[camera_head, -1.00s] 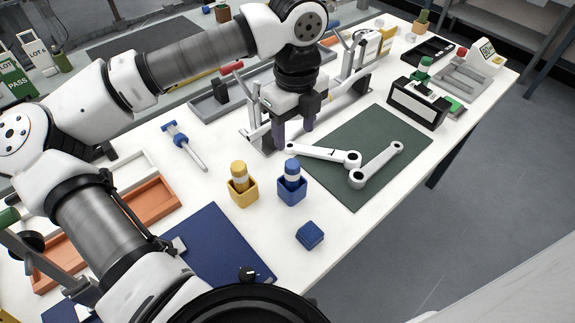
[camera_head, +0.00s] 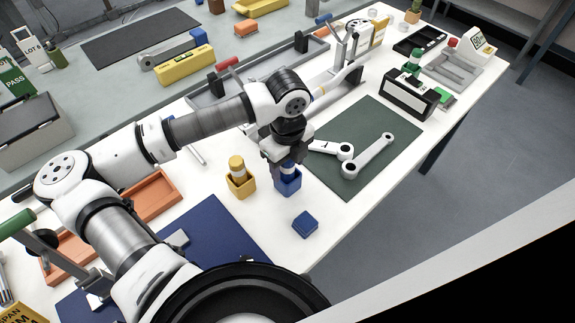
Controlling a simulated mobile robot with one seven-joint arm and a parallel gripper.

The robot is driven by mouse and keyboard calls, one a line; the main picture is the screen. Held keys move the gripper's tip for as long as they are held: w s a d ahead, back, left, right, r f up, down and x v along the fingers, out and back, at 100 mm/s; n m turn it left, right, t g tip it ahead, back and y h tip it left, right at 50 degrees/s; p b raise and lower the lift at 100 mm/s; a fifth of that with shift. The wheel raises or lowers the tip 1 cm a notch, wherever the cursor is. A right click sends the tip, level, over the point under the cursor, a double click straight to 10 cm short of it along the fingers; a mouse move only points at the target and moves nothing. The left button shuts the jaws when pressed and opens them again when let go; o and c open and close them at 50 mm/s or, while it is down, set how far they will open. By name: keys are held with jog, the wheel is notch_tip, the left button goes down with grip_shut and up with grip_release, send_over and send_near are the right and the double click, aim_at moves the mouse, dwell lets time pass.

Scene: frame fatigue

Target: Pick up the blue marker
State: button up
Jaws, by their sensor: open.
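The blue marker (camera_head: 288,170) stands upright in a small blue square holder (camera_head: 288,185) on the white table. Its white band shows; its top is hidden by my gripper. My gripper (camera_head: 287,162) points down over the marker, with its fingers at the level of the marker's upper part. The fingers are open, and I cannot tell whether they touch the marker.
A yellow marker in a yellow holder (camera_head: 240,185) stands close on the left. A blue block (camera_head: 305,224) lies in front. A green mat (camera_head: 375,125) with two white link arms (camera_head: 368,157) lies to the right. A blue mat (camera_head: 215,235) lies front left.

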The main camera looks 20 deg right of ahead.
jog(key=c, duration=1)
jog(key=shift+c, duration=0.2)
notch_tip(320, 180, up, 20)
jog(key=b, duration=0.4)
jog(key=shift+o, duration=1.4)
grip_shut()
